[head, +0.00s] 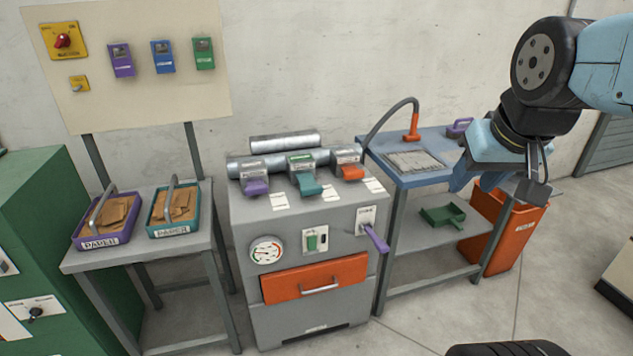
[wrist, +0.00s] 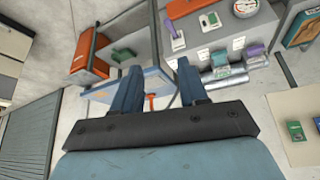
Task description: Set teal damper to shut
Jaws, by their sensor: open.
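The teal damper (head: 307,184) is the middle of three coloured damper handles on top of the grey machine (head: 300,220). Its teal handle sticks out forward and slopes down from a grey housing with a green label. The label text is too small to read. It also shows, small, in the wrist view (wrist: 220,58). My gripper (head: 497,187) is open and empty, well to the right of the damper, above the blue-topped table. In the wrist view my two blue fingers (wrist: 158,68) stand apart with nothing between them.
A purple damper (head: 255,187) and an orange damper (head: 352,173) flank the teal one closely. A purple lever (head: 376,238) juts from the machine's right front. A curved hose (head: 390,115) with an orange end arches over the blue table (head: 405,178) between gripper and machine.

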